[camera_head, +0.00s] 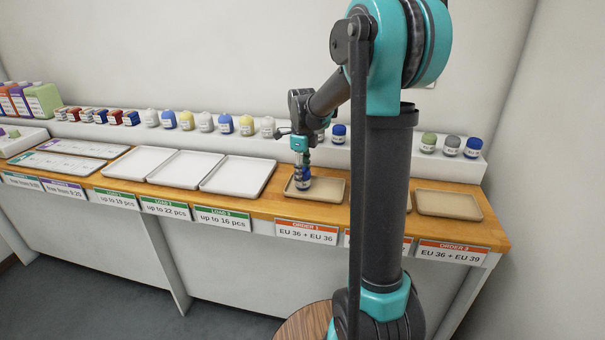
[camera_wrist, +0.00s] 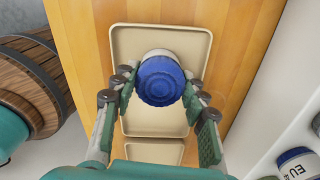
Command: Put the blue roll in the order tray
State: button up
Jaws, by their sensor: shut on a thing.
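The blue roll (camera_head: 303,185) is between the fingers of my gripper (camera_head: 302,174), inside the outline of the beige order tray (camera_head: 331,191) above the "ORDER 1, EU 36 + EU 36" label. In the wrist view the roll's ribbed blue top (camera_wrist: 161,80) and white side show. My gripper's fingers (camera_wrist: 159,84) are shut on it from both sides, and the tray (camera_wrist: 124,45) lies under it. I cannot tell whether the roll touches the tray floor. No other item shows in this tray.
Another beige tray (camera_head: 447,204) stands at the right end, and my arm hides most of the one between. White loading trays (camera_head: 238,175) stand to the left. Blue, green and grey rolls stand on the raised back shelf (camera_head: 448,168), close behind the trays.

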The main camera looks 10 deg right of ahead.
jog(key=o, duration=1.1)
jog(key=shift+o, duration=0.2)
notch_tip(320, 180, up, 12)
jog(key=shift+r, duration=0.1)
